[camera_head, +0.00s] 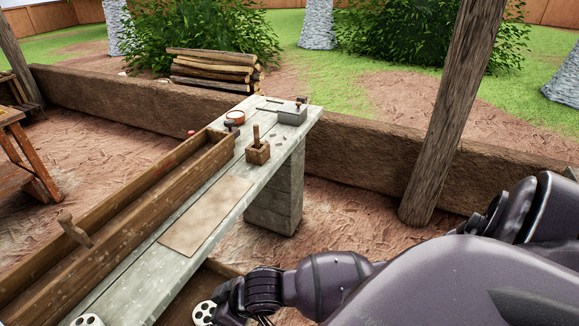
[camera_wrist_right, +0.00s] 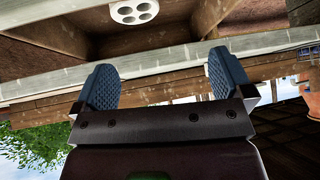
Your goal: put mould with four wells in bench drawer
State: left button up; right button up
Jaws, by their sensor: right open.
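A pale round mould with four dark wells (camera_wrist_right: 133,12) shows at the top of the right wrist view, inside a brown wooden compartment that looks like the bench drawer (camera_wrist_right: 60,45). In the head view a pale mould (camera_head: 204,312) lies low beside the bench, partly cut off by my right wrist. My right gripper (camera_wrist_right: 160,82) is open, with nothing between its two blue-grey fingers. It is apart from the mould, with a grey wooden edge beyond the fingertips. My left gripper is out of view.
A second pale holed piece (camera_head: 88,320) is on the near bench top (camera_head: 135,280), cut off by the frame. A long wooden trough (camera_head: 130,205), a flat board (camera_head: 205,215), a small wooden box (camera_head: 258,154) and a grey metal box (camera_head: 292,115) are on the bench.

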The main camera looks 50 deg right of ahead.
jog(key=shift+s+a+f+m+t, duration=0.3)
jog(key=shift+s+m+t, duration=0.1)
jog(key=shift+s, duration=0.15)
jog(key=s+d+m+t, duration=0.1)
jog(key=d, duration=0.1)
jog(key=s+d+f+t+h, duration=0.1)
jog(key=s+d+f+m+t, duration=0.1)
jog(key=s+d, duration=0.1)
jog(key=shift+s+d+f+m+h, duration=0.1)
jog(key=shift+d+f+m+h, duration=0.05)
jog(key=shift+d+m+h, duration=0.2)
jog(key=s+d+f+m+h, duration=0.1)
jog(key=s+d+f+h, duration=0.1)
jog(key=s+d, duration=0.4)
jog(key=shift+s+d+f+t+h, duration=0.2)
jog(key=shift+d+t+h, duration=0.2)
jog(key=shift+h, duration=0.25)
